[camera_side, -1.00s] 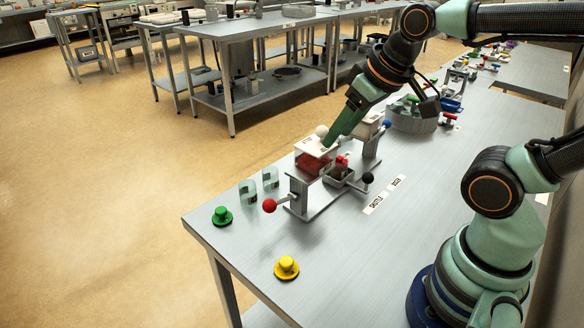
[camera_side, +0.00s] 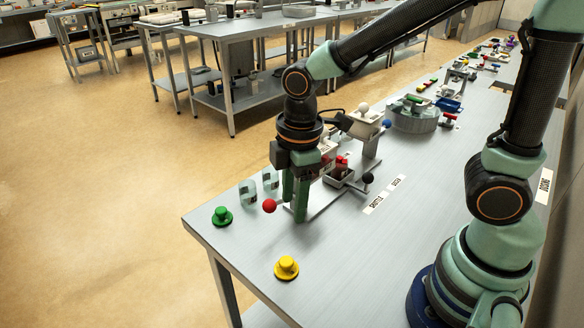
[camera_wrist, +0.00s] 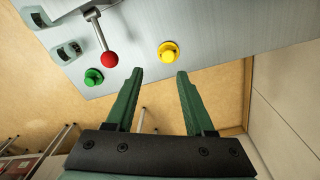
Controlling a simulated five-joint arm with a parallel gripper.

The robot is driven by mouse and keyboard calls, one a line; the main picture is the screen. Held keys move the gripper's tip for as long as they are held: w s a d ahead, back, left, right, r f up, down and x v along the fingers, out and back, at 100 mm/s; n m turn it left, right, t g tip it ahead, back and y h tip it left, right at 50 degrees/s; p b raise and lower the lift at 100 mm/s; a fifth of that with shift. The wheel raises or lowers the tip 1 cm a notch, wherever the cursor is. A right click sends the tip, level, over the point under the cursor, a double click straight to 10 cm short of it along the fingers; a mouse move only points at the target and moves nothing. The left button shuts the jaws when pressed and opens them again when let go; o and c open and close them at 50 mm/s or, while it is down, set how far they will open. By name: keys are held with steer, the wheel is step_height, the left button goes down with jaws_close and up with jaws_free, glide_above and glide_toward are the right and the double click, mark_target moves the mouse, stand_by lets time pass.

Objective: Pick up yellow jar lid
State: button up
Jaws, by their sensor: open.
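The yellow jar lid (camera_side: 287,267) has a round brim and a raised knob. It lies near the front edge of the grey table, apart from other things. In the wrist view the yellow jar lid (camera_wrist: 168,51) shows beyond my fingertips, toward the right one. My gripper (camera_side: 295,212) points down above the table, in front of the fixture with the red ball lever, up and to the right of the lid in the picture. In the wrist view my gripper (camera_wrist: 160,74) has its two green fingers apart with nothing between them.
A green lid (camera_side: 222,216) lies to the left on the table. The red ball lever (camera_side: 269,206) stands close to my fingers. Two clear jars (camera_side: 248,191) stand behind it. The shuttle fixture (camera_side: 325,199) is partly hidden by my gripper. The table around the yellow lid is clear.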

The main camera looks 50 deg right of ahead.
steer(key=a+f+n, duration=0.1)
steer(key=f+n, duration=0.1)
glide_above(287, 260)
steer(key=shift+g, duration=0.3)
steer(key=f, duration=0.6)
steer(key=shift+d+f, duration=0.3)
steer(key=shift+a+f, duration=0.2)
steer(key=shift+f, duration=1.15)
steer(key=shift+a+f, duration=0.15)
steer(key=shift+f, duration=1.15)
jaws_close()
